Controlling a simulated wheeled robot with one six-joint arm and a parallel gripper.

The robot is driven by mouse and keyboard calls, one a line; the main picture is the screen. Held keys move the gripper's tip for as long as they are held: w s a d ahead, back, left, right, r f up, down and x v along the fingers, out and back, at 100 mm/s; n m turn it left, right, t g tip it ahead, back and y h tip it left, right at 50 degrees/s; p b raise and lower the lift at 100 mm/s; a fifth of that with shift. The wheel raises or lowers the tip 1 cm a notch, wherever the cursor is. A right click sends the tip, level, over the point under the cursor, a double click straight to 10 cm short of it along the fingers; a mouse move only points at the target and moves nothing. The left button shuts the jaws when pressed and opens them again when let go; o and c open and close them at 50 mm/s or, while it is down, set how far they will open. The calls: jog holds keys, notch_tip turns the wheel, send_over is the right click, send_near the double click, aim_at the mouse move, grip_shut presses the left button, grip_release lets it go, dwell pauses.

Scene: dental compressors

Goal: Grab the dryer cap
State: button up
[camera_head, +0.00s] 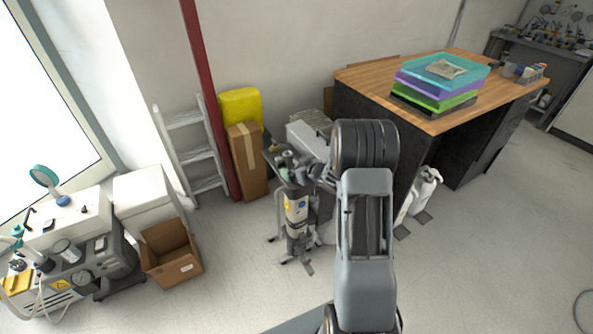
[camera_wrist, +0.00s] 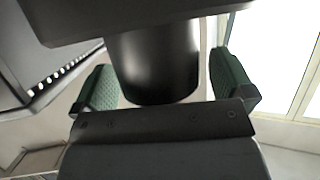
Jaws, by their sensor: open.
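In the wrist view, a smooth black cylinder (camera_wrist: 155,68) with a rounded end hangs below a flat dark part; it looks like the dryer cap, though no label shows. My gripper (camera_wrist: 165,85) is open, with one green-padded finger on each side of the cylinder. A gap shows at the right finger; whether the left finger touches the cylinder, I cannot tell. In the head view, a grey upright dryer unit (camera_head: 297,208) with labels stands left of my arm. My arm hides part of the area there, and the cap cannot be made out in that view.
A wooden-topped bench (camera_head: 365,78) with stacked coloured trays (camera_head: 437,88) stands behind right. A cardboard box (camera_head: 170,254), a white ladder (camera_head: 190,150) and a compressor unit (camera_head: 75,265) are at left. White jugs (camera_head: 424,190) stand by the bench.

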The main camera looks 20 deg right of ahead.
jog(key=c, duration=1.1)
